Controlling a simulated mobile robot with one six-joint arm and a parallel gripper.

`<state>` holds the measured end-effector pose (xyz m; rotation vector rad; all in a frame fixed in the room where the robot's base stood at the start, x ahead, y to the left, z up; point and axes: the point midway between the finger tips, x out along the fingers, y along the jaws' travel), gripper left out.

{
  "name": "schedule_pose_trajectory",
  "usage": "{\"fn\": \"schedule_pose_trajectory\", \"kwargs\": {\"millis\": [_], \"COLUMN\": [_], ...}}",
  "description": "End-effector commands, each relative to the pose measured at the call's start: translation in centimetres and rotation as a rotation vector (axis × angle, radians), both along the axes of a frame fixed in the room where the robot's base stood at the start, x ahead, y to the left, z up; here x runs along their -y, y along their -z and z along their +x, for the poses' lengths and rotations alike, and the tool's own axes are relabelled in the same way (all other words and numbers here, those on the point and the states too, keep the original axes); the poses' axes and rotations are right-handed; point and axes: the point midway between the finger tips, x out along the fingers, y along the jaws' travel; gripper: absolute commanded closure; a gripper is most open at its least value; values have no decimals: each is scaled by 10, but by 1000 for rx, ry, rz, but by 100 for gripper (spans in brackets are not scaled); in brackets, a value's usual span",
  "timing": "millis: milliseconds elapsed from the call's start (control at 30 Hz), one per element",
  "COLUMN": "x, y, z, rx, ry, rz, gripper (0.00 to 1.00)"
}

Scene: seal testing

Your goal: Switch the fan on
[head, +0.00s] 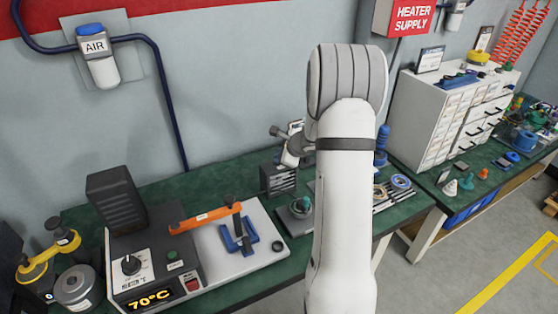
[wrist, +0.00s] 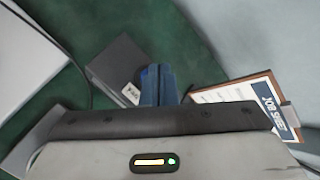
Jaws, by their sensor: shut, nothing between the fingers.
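The fan appears to be the dark slatted box (head: 279,181) standing at the back of the green bench in the head view. My gripper's blue fingers (wrist: 159,72) are together and empty, just right of that box's edge. I cannot tell whether they touch it. In the head view my gripper's body is above the fan, and its fingertips are not clear. No fan switch can be made out.
A clipboard with a job sheet (wrist: 240,98) is close right of my fingers. On the bench (head: 160,190) stand a sealing machine (head: 150,265) showing 70°C with an orange lever (head: 205,216), and a small dark device (head: 298,212) in front of the fan. My arm hides the bench's middle.

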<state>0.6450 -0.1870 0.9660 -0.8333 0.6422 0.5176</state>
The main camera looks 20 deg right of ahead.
Motion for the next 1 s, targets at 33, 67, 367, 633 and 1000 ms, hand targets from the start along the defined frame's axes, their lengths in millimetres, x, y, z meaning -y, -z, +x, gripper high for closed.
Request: {"fn": "schedule_pose_trajectory", "kwargs": {"millis": [33, 67, 367, 633, 1000], "x": [0, 0, 0, 0, 0], "y": [0, 0, 3, 10, 8], "z": [0, 0, 0, 0, 0], "rx": [0, 0, 0, 0, 0], "ry": [0, 0, 0, 0, 0], "rz": [0, 0, 0, 0, 0], "gripper": [100, 100, 100, 100, 100]}}
